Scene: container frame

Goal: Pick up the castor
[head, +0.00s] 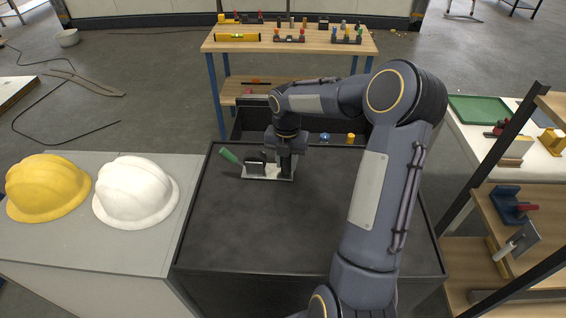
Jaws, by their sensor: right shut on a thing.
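My right gripper (286,172) points down at the far part of the black-topped cabinet (300,230). It is shut on what looks like the castor (255,163), a small dark block-like part with a pale metal plate at its foot. The gripper hides part of it, and I cannot tell whether it touches the top or is just above it. My left gripper is not in view.
A yellow helmet (47,187) and a white helmet (135,190) stand on the grey cabinet at left. A wooden workbench (290,44) with several tools is behind. A shelf (520,230) stands at right. The black top's near part is clear.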

